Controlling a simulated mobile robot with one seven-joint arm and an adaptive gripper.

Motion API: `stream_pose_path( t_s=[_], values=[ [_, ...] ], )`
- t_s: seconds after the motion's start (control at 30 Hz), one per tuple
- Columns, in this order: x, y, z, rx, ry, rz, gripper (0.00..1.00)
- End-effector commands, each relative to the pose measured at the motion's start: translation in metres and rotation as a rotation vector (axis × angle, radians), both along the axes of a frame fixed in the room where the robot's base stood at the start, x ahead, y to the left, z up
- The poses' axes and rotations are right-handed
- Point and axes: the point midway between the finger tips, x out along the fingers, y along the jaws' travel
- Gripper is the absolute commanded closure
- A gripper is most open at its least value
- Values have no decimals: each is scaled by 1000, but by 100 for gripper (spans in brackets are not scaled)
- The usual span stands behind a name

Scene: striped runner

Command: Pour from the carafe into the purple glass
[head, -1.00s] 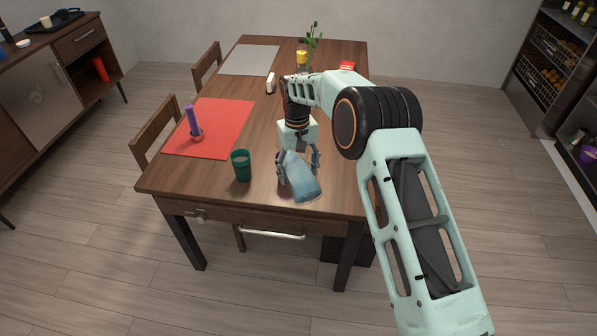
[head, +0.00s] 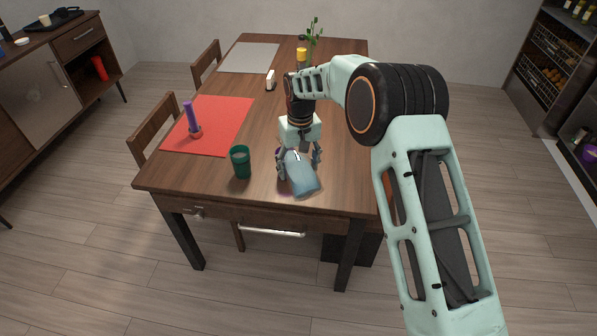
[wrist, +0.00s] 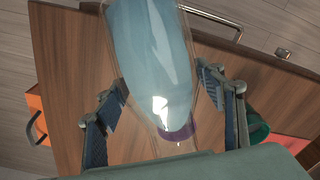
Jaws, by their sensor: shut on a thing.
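My gripper (head: 298,160) is shut on the carafe (head: 303,181), a clear vessel with pale blue contents, and holds it tilted above the near part of the table. In the wrist view the carafe (wrist: 150,55) lies between the two fingers and fills the upper middle. A purple band (wrist: 179,138) shows at the carafe's lower end in the wrist view. I cannot tell whether liquid is flowing or in the glass.
A green cup (head: 240,162) stands just left of the carafe. A red mat (head: 220,120) carries a purple candle-like item (head: 190,118) in a red holder. A bottle with a yellow cap (head: 301,58) and a plant (head: 313,38) stand farther back. The table's front edge is close.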

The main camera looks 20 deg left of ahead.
Motion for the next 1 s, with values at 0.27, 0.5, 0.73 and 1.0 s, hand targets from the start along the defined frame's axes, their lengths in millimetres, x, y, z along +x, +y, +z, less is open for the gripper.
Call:
stream_pose_path(
  t_s=[0.27,0.5,0.73,1.0],
  values=[
    [1,1,-2,35,-37,0,94],
    [3,3,-6,96,-102,0,94],
    [5,5,-8,150,-160,-1,94],
    [8,7,-9,208,-223,0,94]
  ],
)
